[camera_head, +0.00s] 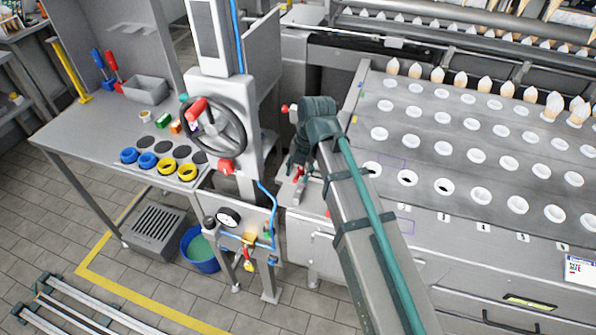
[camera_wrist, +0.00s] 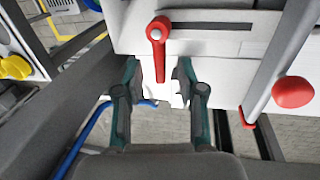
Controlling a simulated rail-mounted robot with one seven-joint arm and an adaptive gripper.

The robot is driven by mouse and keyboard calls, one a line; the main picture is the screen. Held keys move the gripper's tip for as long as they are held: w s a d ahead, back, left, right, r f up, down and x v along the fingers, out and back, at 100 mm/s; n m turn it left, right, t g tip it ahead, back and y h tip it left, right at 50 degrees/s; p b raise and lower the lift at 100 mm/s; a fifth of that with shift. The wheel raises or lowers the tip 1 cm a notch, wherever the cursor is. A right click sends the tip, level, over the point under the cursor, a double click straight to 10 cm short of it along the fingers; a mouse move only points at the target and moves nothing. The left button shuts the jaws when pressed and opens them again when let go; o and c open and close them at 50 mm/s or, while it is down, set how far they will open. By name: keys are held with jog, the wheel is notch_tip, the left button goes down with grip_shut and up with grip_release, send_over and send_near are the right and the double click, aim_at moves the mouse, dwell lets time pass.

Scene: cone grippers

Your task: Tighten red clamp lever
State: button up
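The red clamp lever (camera_wrist: 158,48) is in the upper middle of the wrist view, with its round head at the top and its arm pointing down the picture. It sits on a pale plate beside a dark slot. My gripper (camera_wrist: 158,78) is open, one dark finger with green edges on each side of the lever's lower end. No contact shows, and I cannot tell the depth between them. In the head view the red lever (camera_head: 299,172) is small, just below my gripper (camera_head: 296,163), which is partly hidden by my arm.
A blue hose (camera_wrist: 90,128) runs at lower left. In the head view a handwheel (camera_head: 216,128) stands left of my arm, and the cone plate (camera_head: 455,150) with holes lies to the right.

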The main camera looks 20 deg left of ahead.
jog(key=shift+a+f, duration=0.1)
jog(key=shift+f, duration=0.4)
grip_shut()
